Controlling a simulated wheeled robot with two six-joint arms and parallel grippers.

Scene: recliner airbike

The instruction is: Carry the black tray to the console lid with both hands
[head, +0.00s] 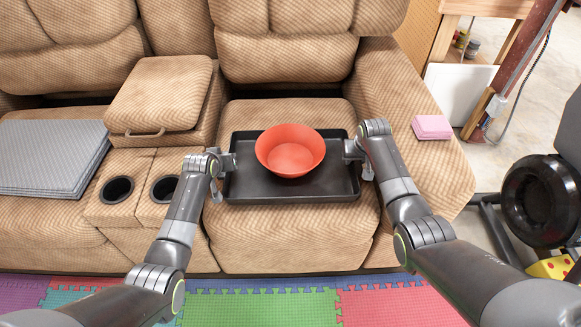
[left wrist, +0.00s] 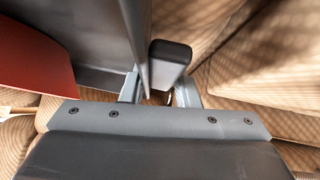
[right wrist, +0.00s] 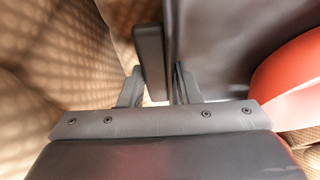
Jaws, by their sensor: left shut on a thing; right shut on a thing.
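The black tray (head: 245,188) is level over the right seat cushion. I cannot tell whether it touches the cushion. A red bowl (head: 290,155) stands in it. My left gripper (head: 229,163) is shut on the tray's left wall, and my right gripper (head: 351,152) is shut on its right wall. The left wrist view shows the tray wall (left wrist: 137,35) between the fingers and part of the bowl (left wrist: 35,62). The right wrist view shows the tray (right wrist: 215,40) and bowl (right wrist: 295,80) too. The tan padded console lid (head: 160,92) is left of the tray, with a handle at its front.
Two cup holders (head: 117,190) are in the console front. A grey stack (head: 50,155) lies on the left seat. A pink block (head: 432,127) is on the right armrest (head: 400,85). The seat backrest (head: 285,60) rises behind the tray. Coloured mats (head: 260,308) cover the floor in front.

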